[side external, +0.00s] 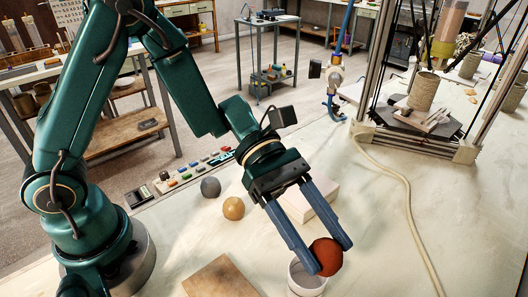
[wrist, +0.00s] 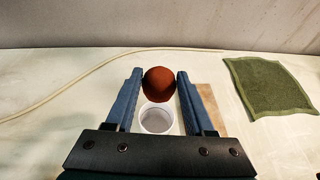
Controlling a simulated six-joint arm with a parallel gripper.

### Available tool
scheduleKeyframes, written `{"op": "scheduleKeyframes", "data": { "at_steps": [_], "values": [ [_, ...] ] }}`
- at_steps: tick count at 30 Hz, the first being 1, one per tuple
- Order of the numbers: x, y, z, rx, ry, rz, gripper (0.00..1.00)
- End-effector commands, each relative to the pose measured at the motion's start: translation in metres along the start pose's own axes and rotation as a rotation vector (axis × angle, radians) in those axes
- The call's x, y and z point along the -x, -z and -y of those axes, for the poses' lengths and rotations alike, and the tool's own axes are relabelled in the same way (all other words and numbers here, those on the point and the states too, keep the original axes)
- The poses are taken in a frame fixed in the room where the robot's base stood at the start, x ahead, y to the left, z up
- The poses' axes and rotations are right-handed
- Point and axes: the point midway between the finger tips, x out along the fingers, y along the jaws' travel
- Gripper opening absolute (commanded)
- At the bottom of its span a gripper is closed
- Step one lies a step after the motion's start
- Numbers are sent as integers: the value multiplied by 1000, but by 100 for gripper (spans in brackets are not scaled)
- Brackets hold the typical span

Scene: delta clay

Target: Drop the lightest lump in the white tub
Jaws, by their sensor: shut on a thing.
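My gripper (side external: 332,260) is shut on a dark red-brown lump (side external: 326,255), which is round and held between the fingertips. In the wrist view the lump (wrist: 159,84) sits between the two blue fingers. The white tub (side external: 304,291) is below the gripper, partly hidden by the lump and a finger in the side view. In the wrist view the open tub (wrist: 157,132) looks empty and shows just nearer than the lump. I cannot tell whether the lump is squarely over it. A tan lump (side external: 233,208) and a grey lump (side external: 210,187) rest on the table, apart from the gripper.
A pale block (side external: 310,202) lies behind the gripper. A wooden board (side external: 220,279) lies at the front left of the tub. A cream cable (side external: 412,222) runs along the right, from near the delta frame (side external: 465,153). A green cloth (wrist: 268,86) lies flat in the wrist view.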

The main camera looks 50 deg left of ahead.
Motion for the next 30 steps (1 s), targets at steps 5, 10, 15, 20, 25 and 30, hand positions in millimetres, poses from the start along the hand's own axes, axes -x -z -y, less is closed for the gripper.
{"op": "scheduleKeyframes", "data": {
  "at_steps": [5, 10, 15, 20, 25, 30],
  "values": [
    [-1, 2, 0, 0, 0, 0, 0],
    [-1, 2, 0, 0, -1, 0, 65],
    [-1, 2, 0, 0, -1, 0, 89],
    [-1, 2, 0, 0, 0, -1, 89],
    [7, 2, -1, 0, -5, 0, 89],
    [27, 2, -1, 0, -7, -1, 89]
  ]
}}
